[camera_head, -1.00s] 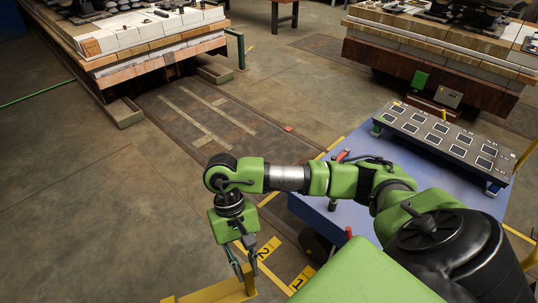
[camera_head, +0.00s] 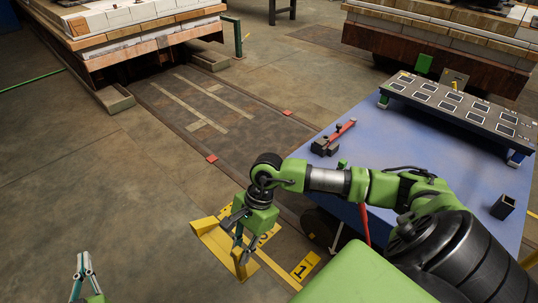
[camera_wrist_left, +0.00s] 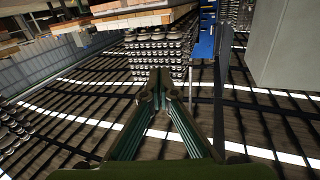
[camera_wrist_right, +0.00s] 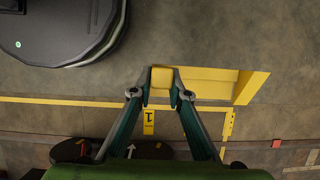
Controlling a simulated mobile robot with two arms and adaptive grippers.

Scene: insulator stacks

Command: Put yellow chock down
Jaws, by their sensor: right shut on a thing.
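The yellow chock (camera_head: 212,240) is an angled yellow piece low in the middle of the head view, beside the blue cart. My right gripper (camera_head: 240,252) points down and is shut on the chock's upright part. In the right wrist view the fingertips (camera_wrist_right: 162,86) pinch a yellow block end (camera_wrist_right: 161,76), with the chock's wider part stretching right. I cannot tell whether the chock touches the floor. My left gripper (camera_head: 83,258) is at the lower left, apart from the chock. Its fingertips (camera_wrist_left: 160,78) meet, shut and empty, in the left wrist view.
The blue cart (camera_head: 400,145) holds a red-handled tool (camera_head: 340,132) and a panel rack (camera_head: 460,105). Yellow floor markers, one numbered 1 (camera_head: 305,267), lie near the chock. Pallet stacks (camera_head: 140,35) stand at the back. Open floor (camera_head: 90,185) lies left.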

